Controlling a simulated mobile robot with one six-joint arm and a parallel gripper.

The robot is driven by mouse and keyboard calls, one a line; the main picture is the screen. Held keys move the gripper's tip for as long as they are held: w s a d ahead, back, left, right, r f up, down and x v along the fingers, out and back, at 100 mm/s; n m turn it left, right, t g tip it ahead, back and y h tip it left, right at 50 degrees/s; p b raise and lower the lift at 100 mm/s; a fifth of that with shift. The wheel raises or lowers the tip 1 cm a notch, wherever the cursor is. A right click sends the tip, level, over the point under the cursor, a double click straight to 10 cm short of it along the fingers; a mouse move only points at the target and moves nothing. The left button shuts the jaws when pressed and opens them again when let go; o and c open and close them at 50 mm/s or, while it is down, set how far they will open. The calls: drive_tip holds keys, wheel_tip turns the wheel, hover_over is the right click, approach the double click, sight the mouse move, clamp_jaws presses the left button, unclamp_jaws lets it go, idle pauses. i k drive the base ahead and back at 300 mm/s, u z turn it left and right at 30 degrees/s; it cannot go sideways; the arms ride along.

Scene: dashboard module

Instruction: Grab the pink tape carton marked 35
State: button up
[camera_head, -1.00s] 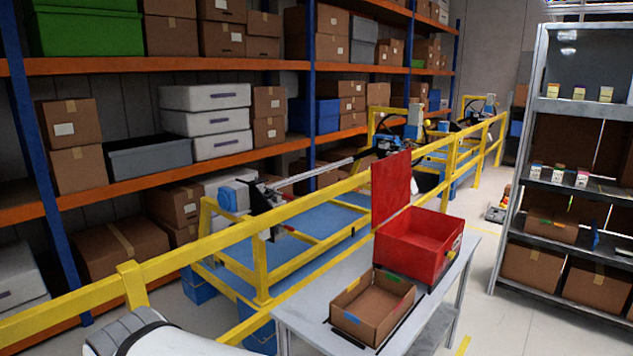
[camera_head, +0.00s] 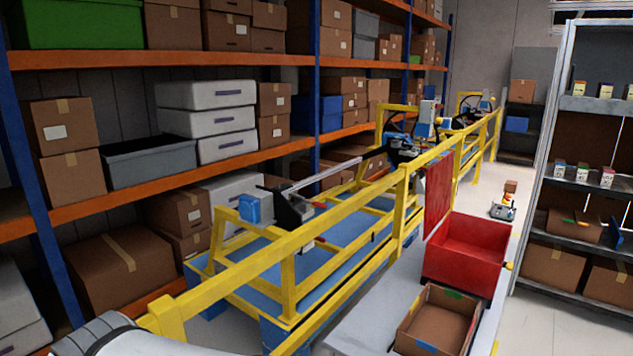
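I cannot make out a carton with pink tape or the number 35 for certain. A brown cardboard box (camera_head: 575,226) with green and orange-red marks sits a level lower. My white arm link shows at the bottom left; my gripper is out of view.
A grey table (camera_head: 375,318) holds an open red bin (camera_head: 465,262) and an open cardboard box (camera_head: 437,333) with coloured tape. A yellow rail (camera_head: 290,250) runs along the left. The grey shelf (camera_head: 545,110) stands right. A small wheeled machine (camera_head: 503,207) is on the floor beyond.

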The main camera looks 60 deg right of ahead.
sight(605, 175)
drive_tip(key=z, duration=0.05)
drive_tip(key=i, duration=0.7)
drive_tip(key=z, duration=4.3)
drive_tip(key=k, duration=0.4)
drive_tip(key=u, duration=1.1)
drive_tip(key=i, duration=1)
